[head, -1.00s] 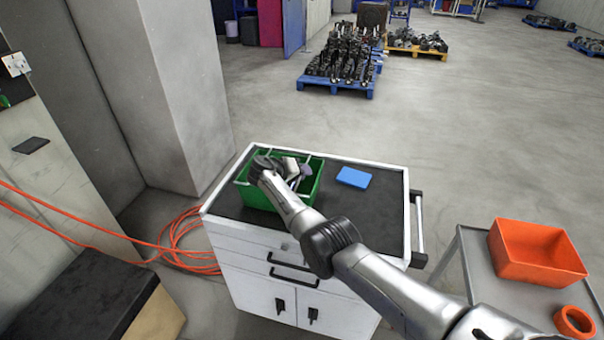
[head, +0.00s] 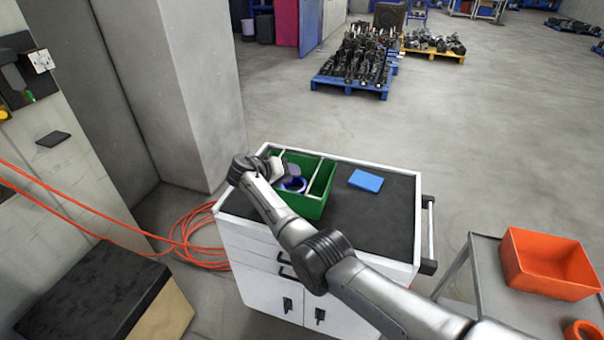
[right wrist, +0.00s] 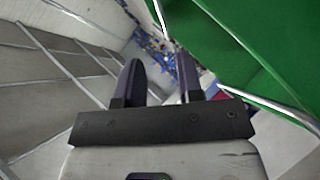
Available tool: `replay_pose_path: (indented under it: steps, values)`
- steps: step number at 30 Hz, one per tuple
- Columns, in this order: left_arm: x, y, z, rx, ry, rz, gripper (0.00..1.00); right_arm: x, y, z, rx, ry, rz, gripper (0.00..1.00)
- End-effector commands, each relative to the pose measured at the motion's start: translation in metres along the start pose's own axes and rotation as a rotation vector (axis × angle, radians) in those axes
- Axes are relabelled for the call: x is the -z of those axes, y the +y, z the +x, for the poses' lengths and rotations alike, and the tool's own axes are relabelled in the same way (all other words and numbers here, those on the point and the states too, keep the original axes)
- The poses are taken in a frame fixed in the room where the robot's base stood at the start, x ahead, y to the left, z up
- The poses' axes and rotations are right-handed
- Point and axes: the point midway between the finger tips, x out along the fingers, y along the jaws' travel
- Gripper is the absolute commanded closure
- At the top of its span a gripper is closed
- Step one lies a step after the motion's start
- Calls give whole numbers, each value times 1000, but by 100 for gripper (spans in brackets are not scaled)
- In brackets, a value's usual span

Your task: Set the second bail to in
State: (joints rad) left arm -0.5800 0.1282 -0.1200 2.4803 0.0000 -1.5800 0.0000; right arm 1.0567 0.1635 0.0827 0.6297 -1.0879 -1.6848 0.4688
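The green crate (head: 309,203) stands on the left of the white cabinet's dark top. One pale bail (head: 314,176) crosses the crate's right part in the head view. Another pale bar end (head: 281,153) shows at its back left; my arm hides the rest. I cannot tell which is the second bail. My right gripper (head: 291,171) is over the crate's left part. In the right wrist view its two dark fingers (right wrist: 159,75) stand apart with nothing between them, and the green crate wall (right wrist: 265,45) with pale bars is at the right. My left gripper is out of view.
A blue ring (head: 293,185) lies in the crate. A blue block (head: 366,181) lies on the cabinet top (head: 375,222), which is otherwise clear on the right. An orange bin (head: 548,264) stands on a grey cart at right. Orange hose (head: 185,235) lies at left.

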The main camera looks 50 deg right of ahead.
Motion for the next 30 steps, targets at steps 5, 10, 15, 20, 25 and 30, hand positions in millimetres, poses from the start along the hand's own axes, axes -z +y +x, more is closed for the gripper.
replay_pose_path:
  steps: [5,10,15,20,25,30]
  values:
    - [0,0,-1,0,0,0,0,1,0,-22,1,2,1,66]
    - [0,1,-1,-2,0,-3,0,0,1,-30,-1,0,1,66]
    - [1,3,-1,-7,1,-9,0,0,1,-32,-1,0,1,66]
    - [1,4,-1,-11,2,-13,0,0,0,-32,-1,0,1,66]
    - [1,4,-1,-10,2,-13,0,0,0,-32,-1,0,1,66]
    - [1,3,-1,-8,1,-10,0,0,0,-32,-1,0,-5,66]
